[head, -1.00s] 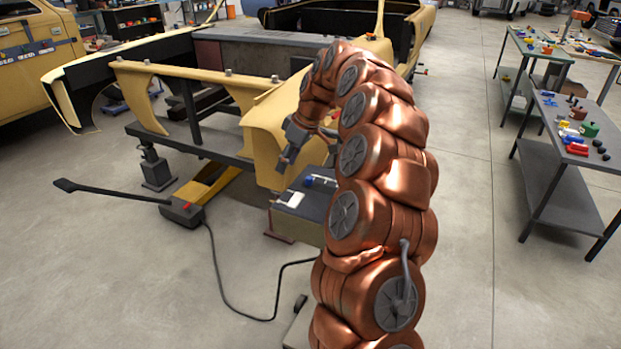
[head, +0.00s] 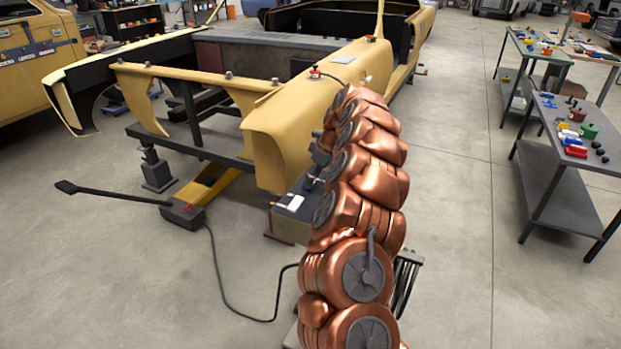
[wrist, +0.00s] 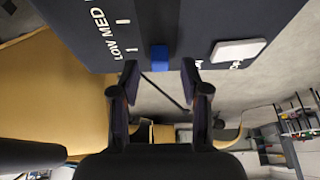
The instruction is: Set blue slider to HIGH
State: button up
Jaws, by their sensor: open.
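The blue slider (wrist: 159,57) shows in the wrist view as a small blue block at the edge of a dark control panel (wrist: 165,20). White LOW and MED labels (wrist: 109,33) with tick marks lie to its left; no HIGH label is in view. My gripper (wrist: 160,72) is open, one finger on each side of the blue slider in the picture. I cannot tell whether either finger touches it. In the head view my gripper (head: 311,180) is over the panel box (head: 291,229), and the blue slider is hidden there.
A white rectangular plate (wrist: 238,50) sits on the panel, right of the slider. A yellow car body (head: 278,140) stands close behind the box. A floor jack (head: 182,213) with a long handle and cable lies to the left. Workbenches (head: 565,140) stand right; floor between is clear.

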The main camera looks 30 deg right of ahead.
jog(key=shift+x, duration=1.1)
grip_shut()
